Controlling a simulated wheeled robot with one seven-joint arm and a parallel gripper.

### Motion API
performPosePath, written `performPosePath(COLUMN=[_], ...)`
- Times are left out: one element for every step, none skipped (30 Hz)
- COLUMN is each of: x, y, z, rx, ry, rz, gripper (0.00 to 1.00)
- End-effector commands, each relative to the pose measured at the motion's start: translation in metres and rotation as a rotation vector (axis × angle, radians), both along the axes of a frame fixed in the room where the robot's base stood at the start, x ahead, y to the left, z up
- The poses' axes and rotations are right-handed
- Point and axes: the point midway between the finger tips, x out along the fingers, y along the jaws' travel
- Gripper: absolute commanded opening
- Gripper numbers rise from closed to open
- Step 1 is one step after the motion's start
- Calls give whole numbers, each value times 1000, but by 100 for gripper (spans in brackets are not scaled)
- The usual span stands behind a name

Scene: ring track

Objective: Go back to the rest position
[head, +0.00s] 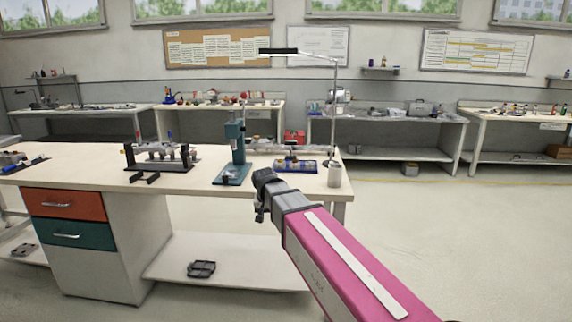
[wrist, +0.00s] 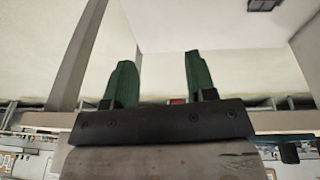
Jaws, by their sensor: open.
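My arm, pink with a white strip, reaches up from the bottom right of the head view. My gripper (head: 262,204) is at its end, in front of the right part of the near workbench (head: 100,178) and apart from its top as far as I can tell. In the wrist view my gripper (wrist: 158,80) shows two green fingers spread apart with nothing between them. The wrist view looks toward pale surfaces and a grey post, with room furniture low in the picture.
Red and teal drawers (head: 66,235) are below. Open floor (head: 450,220) lies to the right. Further benches (head: 390,120) line the wall.

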Motion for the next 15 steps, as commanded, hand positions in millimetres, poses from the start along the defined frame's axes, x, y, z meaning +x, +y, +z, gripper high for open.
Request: performPosePath(x=[-9,-12,-17,-21,-25,-32,-37,-42,-50,-57,-63,-72,-79,-86,-95], y=[-27,-40,-57,-69,-82,-98,-110,-122,-137,-148,-160,-174,-184,-193,-205], z=[-20,-30,-43,-53,-63,-76,-84,-94,-105,-114,-121,-132,-140,-147,-155], rx=[-1,-1,-1,0,2,5,7,9,13,17,20,25,30,35,40], ry=[21,33,47,58,68,84,94,104,117,128,137,150,158,166,176], rz=[-4,-2,1,3,4,6,8,9,9,11,11,13,13,14,15], gripper=[51,51,51,51,51,51,51,51,51,51,51,51,51,51,51])
